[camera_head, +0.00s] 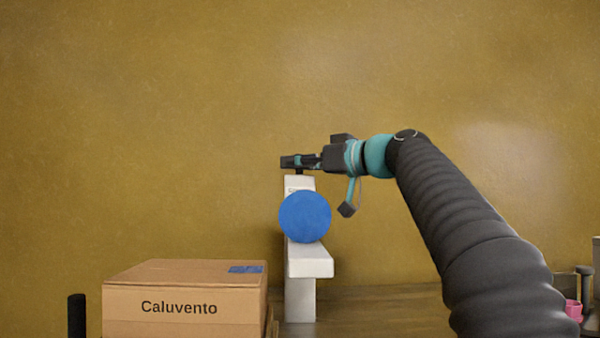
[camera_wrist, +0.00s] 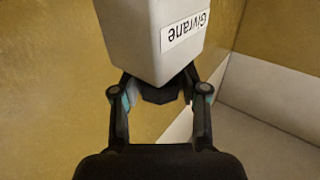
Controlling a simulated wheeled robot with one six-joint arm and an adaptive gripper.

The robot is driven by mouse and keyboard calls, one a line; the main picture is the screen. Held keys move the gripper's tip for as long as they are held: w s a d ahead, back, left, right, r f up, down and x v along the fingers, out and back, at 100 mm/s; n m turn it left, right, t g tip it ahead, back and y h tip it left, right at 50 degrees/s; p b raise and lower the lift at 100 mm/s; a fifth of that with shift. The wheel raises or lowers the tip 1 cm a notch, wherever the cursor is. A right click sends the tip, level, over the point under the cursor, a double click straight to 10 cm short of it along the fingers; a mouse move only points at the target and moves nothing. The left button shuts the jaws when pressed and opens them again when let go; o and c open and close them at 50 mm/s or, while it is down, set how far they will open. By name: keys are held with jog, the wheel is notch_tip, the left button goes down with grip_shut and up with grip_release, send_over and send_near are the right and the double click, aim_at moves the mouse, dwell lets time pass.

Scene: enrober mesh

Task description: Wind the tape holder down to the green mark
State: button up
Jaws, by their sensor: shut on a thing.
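A white upright stand (camera_head: 300,300) carries a large blue disc (camera_head: 305,216), which may be the tape roll on its holder. A white block (camera_head: 310,262) juts out just below the disc. My gripper (camera_head: 290,162) is at the top of the stand. In the wrist view my gripper (camera_wrist: 160,93) is shut on a dark knob (camera_wrist: 162,96) at the end of the white body (camera_wrist: 175,45), which has a "Givrane" label (camera_wrist: 185,30). The fingers are on either side of the knob. I cannot see the green mark in either view.
A cardboard box (camera_head: 185,308) marked "Caluvento" stands left of the stand. A dark post (camera_head: 77,315) is farther left. A pink item (camera_head: 573,309) and other small things are at the lower right. The air left of the stand is clear up to the ochre wall (camera_head: 150,120).

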jog(key=shift+m+t+h, duration=0.6)
jog(key=shift+t, duration=0.2)
jog(key=o, duration=1.2)
jog(key=shift+c, duration=0.2)
jog(key=v, duration=1.2)
jog(key=shift+d, duration=0.1)
